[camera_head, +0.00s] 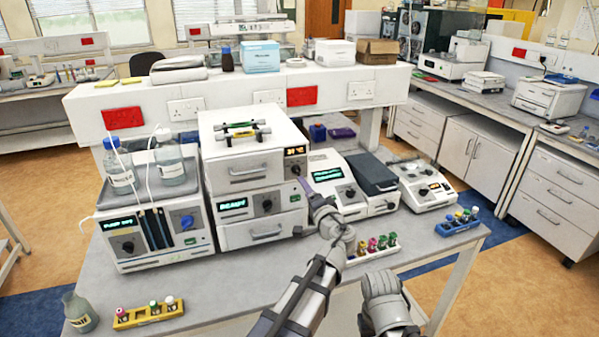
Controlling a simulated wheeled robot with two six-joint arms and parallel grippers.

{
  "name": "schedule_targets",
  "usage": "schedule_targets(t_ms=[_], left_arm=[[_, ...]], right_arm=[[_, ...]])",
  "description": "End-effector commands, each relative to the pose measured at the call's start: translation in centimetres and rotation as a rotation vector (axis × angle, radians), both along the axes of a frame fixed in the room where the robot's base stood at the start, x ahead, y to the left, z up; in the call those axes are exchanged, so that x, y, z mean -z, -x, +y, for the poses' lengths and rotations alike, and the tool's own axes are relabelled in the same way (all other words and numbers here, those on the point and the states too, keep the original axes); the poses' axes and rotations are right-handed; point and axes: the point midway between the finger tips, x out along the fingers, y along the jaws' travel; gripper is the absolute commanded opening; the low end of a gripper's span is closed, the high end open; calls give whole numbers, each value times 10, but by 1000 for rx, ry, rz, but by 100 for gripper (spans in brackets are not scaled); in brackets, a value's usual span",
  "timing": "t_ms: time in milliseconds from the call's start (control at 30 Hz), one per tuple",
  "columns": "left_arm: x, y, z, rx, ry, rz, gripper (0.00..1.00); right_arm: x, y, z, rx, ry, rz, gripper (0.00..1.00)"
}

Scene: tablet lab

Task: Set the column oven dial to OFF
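The column oven (250,165) is the upper white unit of the stack in the middle of the bench. Its small orange display is lit at the front right. The dark dial (296,169) sits just below that display; its pointer is too small to read. My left gripper (304,184) reaches up from below right, with its tip close to the dial's lower right. I cannot tell whether it touches the dial, and its fingers are too small to tell open from shut. My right arm is at the bottom, right of centre; its gripper does not show.
Below the oven is a unit with a green READY display (233,204). A pump unit with bottles (150,215) stands left. Instruments (338,181) stand right, behind a rack of coloured vials (372,246). Another rack (148,314) and a flask (79,312) are front left.

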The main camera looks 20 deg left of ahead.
Motion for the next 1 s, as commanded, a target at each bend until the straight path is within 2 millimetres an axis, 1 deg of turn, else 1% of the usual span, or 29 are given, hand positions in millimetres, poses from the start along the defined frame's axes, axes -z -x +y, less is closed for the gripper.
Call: schedule_targets(t_ms=[100, 267, 367, 500, 700, 833, 1000], left_arm=[[-8, -5, -2, 18, -31, -15, 66], [-8, -9, -1, 19, -34, -16, 66], [-8, -18, 6, 18, -34, -16, 66], [-8, -38, 18, 16, -33, -15, 66], [-8, -60, 33, 18, -33, -15, 66], [-8, -67, 39, 18, -33, -15, 66], [-8, -70, 42, 18, -33, -15, 66]], right_arm=[[-1, 0, 0, 0, 0, 0, 50], [-1, 0, 0, 0, 0, 0, 50], [-1, 0, 0, 0, 0, 0, 50], [-1, 0, 0, 0, 0, 0, 50], [-1, 0, 0, 0, 0, 0, 50], [-1, 0, 0, 0, 0, 0, 50], [-1, 0, 0, 0, 0, 0, 50]])
